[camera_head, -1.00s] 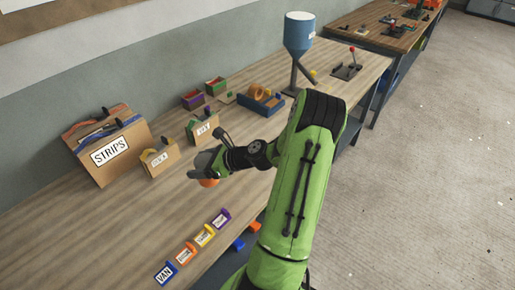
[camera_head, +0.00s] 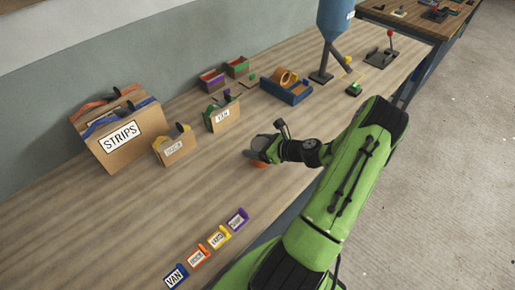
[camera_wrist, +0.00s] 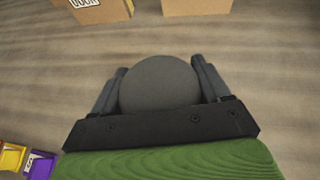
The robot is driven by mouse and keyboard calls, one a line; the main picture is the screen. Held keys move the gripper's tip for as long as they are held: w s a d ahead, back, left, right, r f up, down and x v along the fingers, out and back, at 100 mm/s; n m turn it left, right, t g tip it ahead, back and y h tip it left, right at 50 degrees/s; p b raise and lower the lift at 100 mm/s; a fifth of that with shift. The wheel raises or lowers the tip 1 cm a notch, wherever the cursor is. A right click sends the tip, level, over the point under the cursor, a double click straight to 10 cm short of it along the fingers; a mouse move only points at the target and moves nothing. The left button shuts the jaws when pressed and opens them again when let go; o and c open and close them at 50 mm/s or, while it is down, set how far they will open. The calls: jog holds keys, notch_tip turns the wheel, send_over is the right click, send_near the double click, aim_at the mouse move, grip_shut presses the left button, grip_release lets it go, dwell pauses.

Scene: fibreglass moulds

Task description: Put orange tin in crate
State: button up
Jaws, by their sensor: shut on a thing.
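My gripper (camera_head: 262,153) is over the long wooden bench, shut on the orange tin (camera_head: 259,165). Only a small orange patch of the tin shows beneath the fingers. In the wrist view a round grey top (camera_wrist: 160,84) fills the space between the two fingers of my gripper (camera_wrist: 160,90). I cannot tell whether the tin touches the bench. Which container is the crate is unclear; a blue open box (camera_head: 292,99) holding tan rolls stands behind my gripper.
Cardboard boxes stand along the wall side: a large STRIPS box (camera_head: 135,145), a smaller one (camera_head: 175,150) and a VAN box (camera_head: 225,118). Several coloured label holders (camera_head: 198,256) line the front edge. A blue hopper (camera_head: 335,18) stands farther back.

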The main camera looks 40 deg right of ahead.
jog(key=shift+f, duration=0.2)
jog(key=shift+f, duration=0.15)
jog(key=o, duration=1.2)
jog(key=shift+c, duration=0.2)
